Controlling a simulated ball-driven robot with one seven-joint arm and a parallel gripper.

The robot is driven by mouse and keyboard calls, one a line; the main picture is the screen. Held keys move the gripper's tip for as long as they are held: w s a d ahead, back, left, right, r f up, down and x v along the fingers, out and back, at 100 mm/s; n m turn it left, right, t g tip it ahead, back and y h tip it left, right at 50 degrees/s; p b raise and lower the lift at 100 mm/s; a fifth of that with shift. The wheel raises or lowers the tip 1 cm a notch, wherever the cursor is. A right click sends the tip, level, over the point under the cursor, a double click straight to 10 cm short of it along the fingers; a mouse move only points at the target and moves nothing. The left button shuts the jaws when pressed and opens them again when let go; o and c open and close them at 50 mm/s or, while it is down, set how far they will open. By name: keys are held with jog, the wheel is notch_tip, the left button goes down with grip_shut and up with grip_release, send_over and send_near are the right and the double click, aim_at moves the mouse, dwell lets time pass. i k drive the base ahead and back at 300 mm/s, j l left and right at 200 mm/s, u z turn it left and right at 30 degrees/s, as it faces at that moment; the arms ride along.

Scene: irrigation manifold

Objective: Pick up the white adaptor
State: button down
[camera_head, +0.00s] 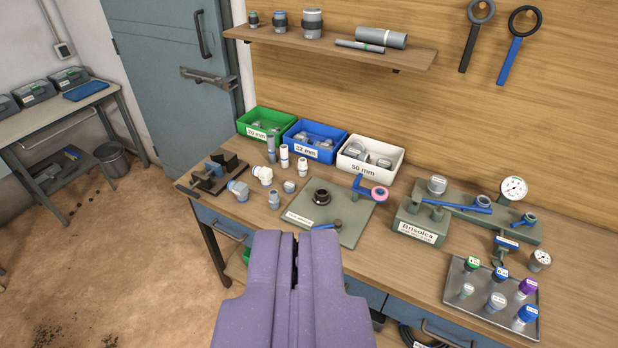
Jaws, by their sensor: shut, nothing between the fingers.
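Small white fittings stand on the workbench (240,212) left of centre. One is an upright narrow white cylinder (284,157), and just right of it is a shorter white piece (302,167). A white elbow-like piece (263,174) lies to their left. I cannot tell from this view which of these is the white adaptor. My purple gripper (296,240) is in the lower middle, in front of the bench. Its fingers are together with nothing between them, and it is apart from the fittings.
Grey fittings (274,199) stand near the white ones. Green (263,121), blue (314,138) and white (370,158) bins stand behind. A green-grey plate (345,230) holds a dark ring (321,196). The manifold (470,215) and a tray of colored-cap parts (530,318) are right.

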aim_at(303, 164)
jog(key=i+j, duration=0.3)
jog(key=i, duration=0.25)
jog(key=i+j, duration=0.25)
jog(key=i, duration=0.3)
jog(key=i+j+z, duration=0.1)
jog(key=i+j, duration=0.2)
jog(key=i, duration=0.25)
jog(key=i+j, duration=0.3)
jog(key=i, duration=0.25)
jog(key=i+j, duration=0.35)
jog(key=i, duration=0.2)
